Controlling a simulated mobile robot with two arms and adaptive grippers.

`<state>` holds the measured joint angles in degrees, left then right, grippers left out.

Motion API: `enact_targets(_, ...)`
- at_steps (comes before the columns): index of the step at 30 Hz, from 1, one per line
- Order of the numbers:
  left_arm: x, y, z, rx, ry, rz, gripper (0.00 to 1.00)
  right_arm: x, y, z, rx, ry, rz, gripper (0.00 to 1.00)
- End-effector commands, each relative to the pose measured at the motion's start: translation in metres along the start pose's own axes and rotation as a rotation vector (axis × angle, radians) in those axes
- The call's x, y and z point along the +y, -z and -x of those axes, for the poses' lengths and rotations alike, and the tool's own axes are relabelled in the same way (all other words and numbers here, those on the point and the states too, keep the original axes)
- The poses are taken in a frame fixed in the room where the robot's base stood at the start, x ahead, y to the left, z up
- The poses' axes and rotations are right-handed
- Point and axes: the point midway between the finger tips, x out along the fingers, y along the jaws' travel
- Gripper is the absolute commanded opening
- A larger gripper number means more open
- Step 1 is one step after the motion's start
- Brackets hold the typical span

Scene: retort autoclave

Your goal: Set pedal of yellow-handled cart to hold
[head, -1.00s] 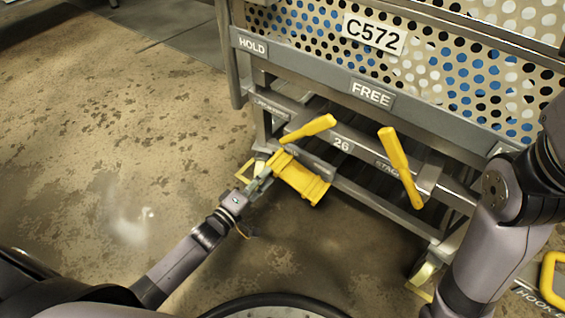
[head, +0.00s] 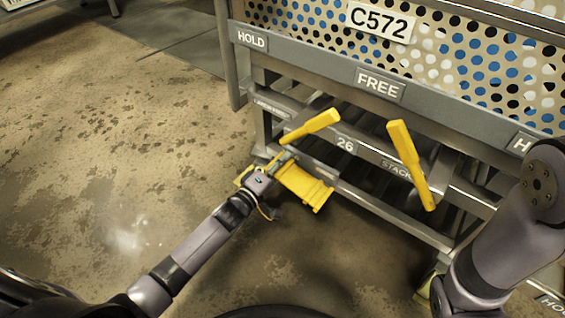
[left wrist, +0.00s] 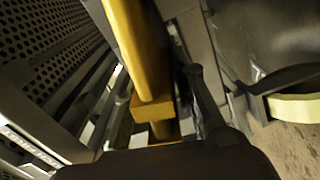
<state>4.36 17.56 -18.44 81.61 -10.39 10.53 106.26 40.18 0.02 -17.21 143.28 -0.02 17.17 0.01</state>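A yellow pedal (head: 304,187) sits low at the cart's front, below the left handle. My left gripper (head: 280,161) is at the pedal's left end, partly hidden by its wrist. In the left wrist view a yellow bar (left wrist: 137,45) runs close alongside a dark finger (left wrist: 205,100); contact is unclear. My right gripper is out of view; only its arm shows.
HOLD (head: 251,39) and FREE (head: 379,85) plates are on the cart's upper rail. A plate marked 26 (head: 345,146) is on a lower rail. A caster (head: 428,285) stands at lower right. The stained floor at left is clear.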

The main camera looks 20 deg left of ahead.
Motion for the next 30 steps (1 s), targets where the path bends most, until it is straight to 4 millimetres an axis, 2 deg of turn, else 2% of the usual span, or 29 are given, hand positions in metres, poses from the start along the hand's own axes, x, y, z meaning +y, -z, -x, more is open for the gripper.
enact_targets(10,-0.0001,0.0001,0.0003,0.0,0.0,0.0,0.0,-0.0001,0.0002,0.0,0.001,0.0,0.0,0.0)
enact_targets(30,-0.0004,0.0002,0.0005,0.0,0.001,0.004,0.0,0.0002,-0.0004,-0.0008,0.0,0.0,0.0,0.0)
